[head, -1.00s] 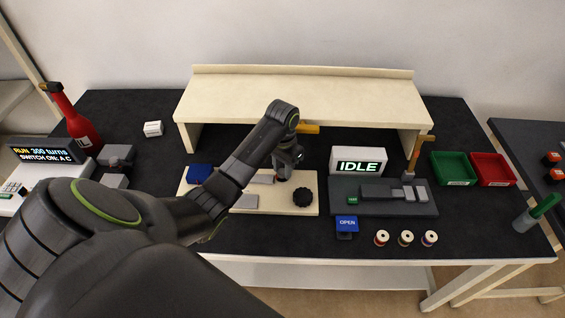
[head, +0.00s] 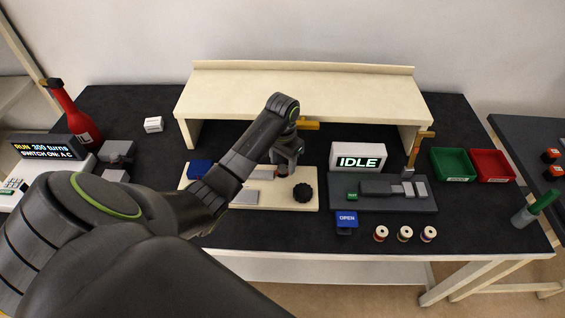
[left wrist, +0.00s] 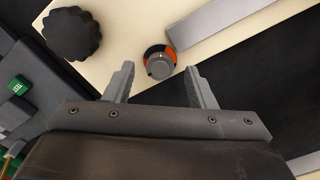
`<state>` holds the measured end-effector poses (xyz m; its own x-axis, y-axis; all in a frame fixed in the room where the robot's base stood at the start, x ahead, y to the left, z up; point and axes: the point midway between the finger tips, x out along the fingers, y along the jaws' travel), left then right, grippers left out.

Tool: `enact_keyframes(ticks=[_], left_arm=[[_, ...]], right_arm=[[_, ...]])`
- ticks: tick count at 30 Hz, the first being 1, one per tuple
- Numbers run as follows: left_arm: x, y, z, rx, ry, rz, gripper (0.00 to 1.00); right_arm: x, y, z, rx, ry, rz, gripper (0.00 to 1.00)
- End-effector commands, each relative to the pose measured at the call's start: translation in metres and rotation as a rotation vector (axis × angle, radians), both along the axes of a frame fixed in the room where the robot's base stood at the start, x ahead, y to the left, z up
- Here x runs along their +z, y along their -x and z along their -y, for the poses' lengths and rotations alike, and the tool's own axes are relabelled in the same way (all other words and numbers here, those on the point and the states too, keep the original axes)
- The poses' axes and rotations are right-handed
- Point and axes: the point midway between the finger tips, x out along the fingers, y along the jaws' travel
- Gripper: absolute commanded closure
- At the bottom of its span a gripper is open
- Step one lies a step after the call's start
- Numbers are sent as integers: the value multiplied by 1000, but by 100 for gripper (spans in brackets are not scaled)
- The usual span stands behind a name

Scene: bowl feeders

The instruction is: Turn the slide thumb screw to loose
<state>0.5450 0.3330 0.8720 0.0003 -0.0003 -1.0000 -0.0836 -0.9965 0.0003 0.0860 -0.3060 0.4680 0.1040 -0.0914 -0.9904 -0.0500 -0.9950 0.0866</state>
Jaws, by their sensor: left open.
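A small round grey knob (left wrist: 158,62) with an orange and black ring around it and a small pale mark on top shows in the left wrist view. It sits on the cream board (head: 275,203) and seems to be the thumb screw. A larger black scalloped knob (head: 303,192) is to its right on the board; it also shows in the left wrist view (left wrist: 72,33). My left gripper (head: 284,172) is open and points down above the board. In the left wrist view its fingers (left wrist: 160,75) lie left and right of the grey knob, apart from it. My right gripper is not in view.
A pale metal bar (left wrist: 225,18) lies close beside the grey knob. A blue block (head: 200,169) is on the board's left. A cream shelf (head: 300,90) stands behind the arm. A grey fixture (head: 385,207) and an IDLE display (head: 358,157) are to the right.

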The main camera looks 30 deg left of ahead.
Motion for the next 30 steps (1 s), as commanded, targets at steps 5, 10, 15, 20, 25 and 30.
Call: enact_keyframes(ticks=[5, 10, 15, 20, 25, 30], left_arm=[[35, -1, -1, -1, -2, 6, 50], [70, 0, 0, -1, -1, -1, 50], [90, 0, 0, -1, -1, -1, 50], [109, 0, 0, 0, -1, 0, 50], [129, 0, 0, 0, -1, 0, 50], [148, 0, 0, 0, -1, 0, 50]], right_arm=[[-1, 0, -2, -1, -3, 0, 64], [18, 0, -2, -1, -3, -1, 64], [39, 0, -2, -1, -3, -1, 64], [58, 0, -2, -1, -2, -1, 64], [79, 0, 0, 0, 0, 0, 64], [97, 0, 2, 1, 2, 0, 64]])
